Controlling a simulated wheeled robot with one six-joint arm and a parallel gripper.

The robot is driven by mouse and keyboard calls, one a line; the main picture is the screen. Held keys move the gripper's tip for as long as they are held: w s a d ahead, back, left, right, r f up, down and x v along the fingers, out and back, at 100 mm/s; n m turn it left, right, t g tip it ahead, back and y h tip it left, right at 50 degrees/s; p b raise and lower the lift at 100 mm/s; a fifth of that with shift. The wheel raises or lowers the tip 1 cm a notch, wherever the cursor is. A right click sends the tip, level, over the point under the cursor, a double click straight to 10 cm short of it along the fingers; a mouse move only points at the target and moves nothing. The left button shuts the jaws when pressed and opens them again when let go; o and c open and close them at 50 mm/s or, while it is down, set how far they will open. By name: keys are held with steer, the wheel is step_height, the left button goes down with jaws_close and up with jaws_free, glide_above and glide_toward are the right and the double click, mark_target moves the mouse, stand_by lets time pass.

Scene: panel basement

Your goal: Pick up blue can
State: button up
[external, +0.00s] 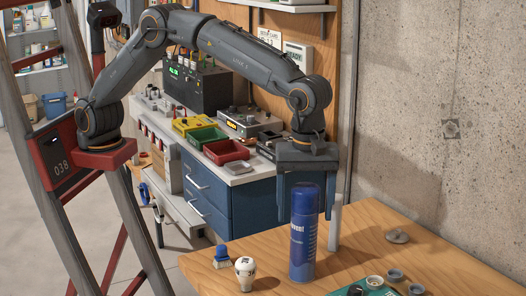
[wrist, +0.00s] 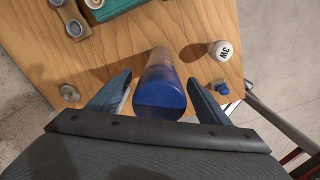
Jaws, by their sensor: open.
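The blue can (external: 303,238) is a tall spray can that stands upright on the wooden table in the external view. In the wrist view the blue can (wrist: 160,92) shows from above, its blue cap nearest me, between my two fingers. My gripper (external: 308,205) points down over the can in the external view. In the wrist view my gripper (wrist: 160,98) is open, with one finger on each side of the can and a visible gap on both sides. The can's upper part overlaps my fingers in the external view.
A white bulb-shaped item (external: 245,272) and a small blue-topped item (external: 222,257) stand left of the can. A green tray (external: 345,290) and several small round parts lie at the right front. A metal disc (external: 398,236) lies behind them. A concrete wall (external: 440,110) rises beyond the table.

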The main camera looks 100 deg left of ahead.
mark_target(304, 231)
steer(key=shift+f+p, duration=0.55)
steer(key=shift+f, duration=1.2)
jaws_close()
